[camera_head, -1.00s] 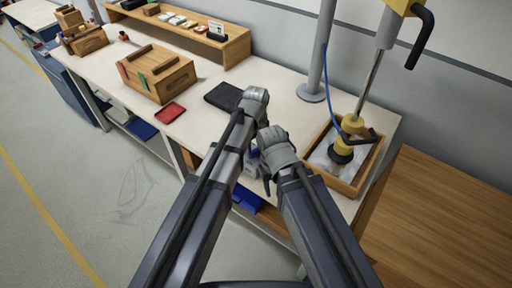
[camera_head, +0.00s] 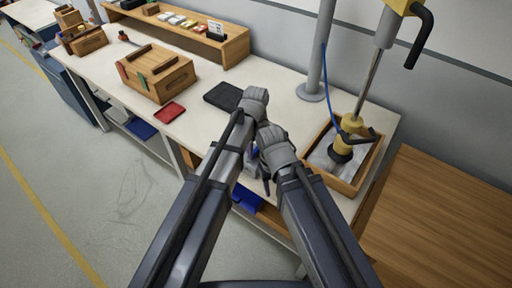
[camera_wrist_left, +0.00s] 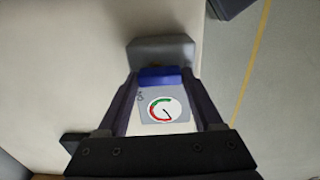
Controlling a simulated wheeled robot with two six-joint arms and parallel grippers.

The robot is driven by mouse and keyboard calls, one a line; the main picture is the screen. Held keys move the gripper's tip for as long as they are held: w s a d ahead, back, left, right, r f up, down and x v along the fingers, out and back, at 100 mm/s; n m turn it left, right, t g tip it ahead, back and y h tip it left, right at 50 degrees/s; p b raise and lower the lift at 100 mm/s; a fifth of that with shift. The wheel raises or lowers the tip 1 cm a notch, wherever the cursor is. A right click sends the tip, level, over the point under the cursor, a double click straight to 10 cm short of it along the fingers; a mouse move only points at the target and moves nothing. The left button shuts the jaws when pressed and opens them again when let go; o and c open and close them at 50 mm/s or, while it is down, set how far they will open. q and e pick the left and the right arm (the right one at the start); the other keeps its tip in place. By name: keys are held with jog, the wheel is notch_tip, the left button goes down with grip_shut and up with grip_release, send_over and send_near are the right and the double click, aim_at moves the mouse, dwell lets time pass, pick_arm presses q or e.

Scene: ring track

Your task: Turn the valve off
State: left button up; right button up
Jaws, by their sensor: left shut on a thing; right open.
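In the left wrist view, a blue valve handle (camera_wrist_left: 160,77) lies crosswise between the two fingers of my left gripper (camera_wrist_left: 160,82), which is shut on it. A grey block (camera_wrist_left: 160,50) sits just beyond the handle. A pale plate with a round gauge (camera_wrist_left: 164,109) shows between the fingers. The gauge has a green and red arc and a black needle. In the head view, my left gripper (camera_head: 256,100) is over the bench's front edge, its fingers hidden. My right gripper (camera_head: 266,182) is open beside it, lower down, mostly behind its own wrist. The valve is largely hidden there by my arms.
On the white bench (camera_head: 200,115) stand a wooden box (camera_head: 158,75), a red tray (camera_head: 169,112), a black pad (camera_head: 223,96) and a grey post (camera_head: 318,60). A wooden tray (camera_head: 352,185) with a yellow tool (camera_head: 345,145) is to the right. Blue bins hang below.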

aim_at(256, 149)
pick_arm(q)
jog(key=o, duration=1.4)
jog(key=shift+c, duration=0.2)
jog(key=shift+r, duration=0.1)
notch_tip(256, 149, up, 8)
jog(key=p, duration=0.8)
jog(key=shift+f, duration=0.2)
